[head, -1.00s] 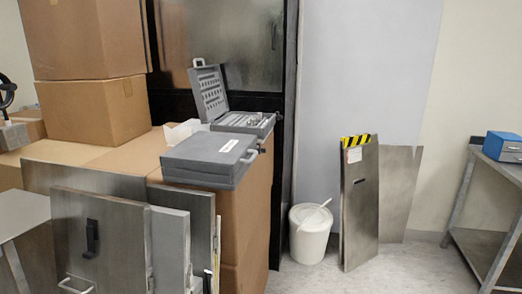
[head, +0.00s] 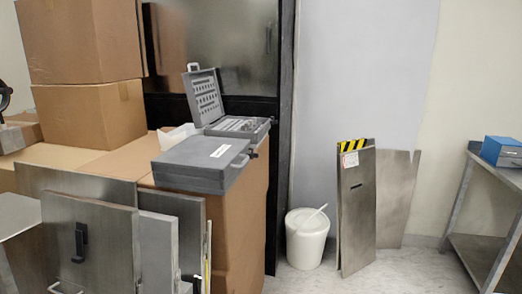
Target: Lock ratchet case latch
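A closed grey case (head: 201,164) with a small white label on its lid and a handle on its right side lies flat on a cardboard box. Behind it, a second grey case (head: 208,98) stands open, its lid tilted up and small parts in its tray (head: 238,126). I cannot tell which of the two is the ratchet case, and the latches are too small to make out. Neither of my grippers is in view.
Cardboard boxes (head: 85,115) are stacked at the left. Metal panels (head: 90,240) lean in front of the box under the cases. A white bucket (head: 307,243) and leaning panels (head: 357,210) stand right of it. A metal table (head: 492,170) with a blue box (head: 502,151) is at the far right.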

